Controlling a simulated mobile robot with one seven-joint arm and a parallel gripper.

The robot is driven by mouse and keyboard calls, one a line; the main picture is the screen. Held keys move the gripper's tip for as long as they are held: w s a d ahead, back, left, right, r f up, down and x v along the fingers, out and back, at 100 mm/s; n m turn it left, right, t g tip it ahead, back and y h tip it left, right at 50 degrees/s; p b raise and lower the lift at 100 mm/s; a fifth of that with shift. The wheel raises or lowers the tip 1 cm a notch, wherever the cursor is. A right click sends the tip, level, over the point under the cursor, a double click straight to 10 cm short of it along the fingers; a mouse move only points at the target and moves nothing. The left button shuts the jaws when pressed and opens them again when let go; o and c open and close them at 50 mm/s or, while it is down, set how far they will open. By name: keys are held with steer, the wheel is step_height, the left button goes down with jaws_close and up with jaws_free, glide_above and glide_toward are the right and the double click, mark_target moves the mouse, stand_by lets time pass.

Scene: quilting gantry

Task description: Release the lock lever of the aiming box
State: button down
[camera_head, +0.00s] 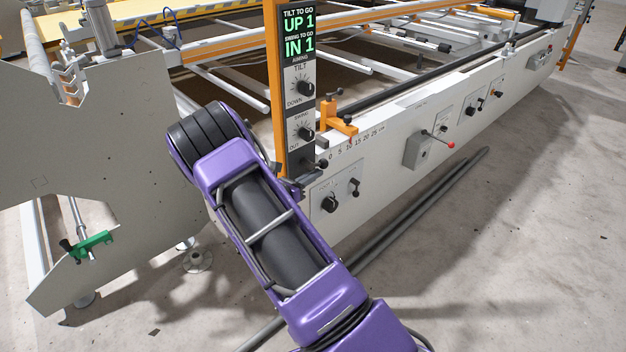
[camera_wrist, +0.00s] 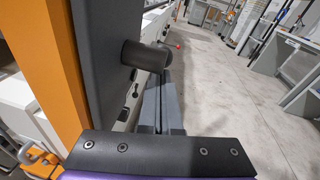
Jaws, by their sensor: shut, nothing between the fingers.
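The aiming box (camera_head: 298,75) is a dark upright panel on an orange post. Its display reads tilt UP 1 and swing IN 1, with a tilt knob (camera_head: 305,88) and a swing knob (camera_head: 305,133) below. A small black lever with a round end (camera_head: 320,165) sticks out at its foot; it looks like the lock lever. In the wrist view the box's dark side (camera_wrist: 95,60) fills the left, and a black cylindrical knob (camera_wrist: 145,55) juts from it. My gripper (camera_wrist: 163,85) is shut and empty, its fingers beside and beyond that knob; contact cannot be told.
The white beam (camera_head: 430,120) carries a scale, several knobs and a red-tipped lever (camera_head: 437,138). An orange bracket (camera_head: 338,118) stands right of the box. A white end plate (camera_head: 90,150) with a green clamp (camera_head: 92,243) is at left. Grey floor (camera_head: 530,220) is open at right.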

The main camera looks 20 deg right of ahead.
steer(key=shift+w+d+r+t+h+b, duration=0.1)
steer(key=shift+d+t+h+b, duration=0.15)
steer(key=shift+h+b, duration=0.35)
steer(key=shift+w+d+r+t+h+b, duration=0.1)
steer(key=shift+d+t+h+b, duration=0.15)
steer(key=shift+h+b, duration=0.3)
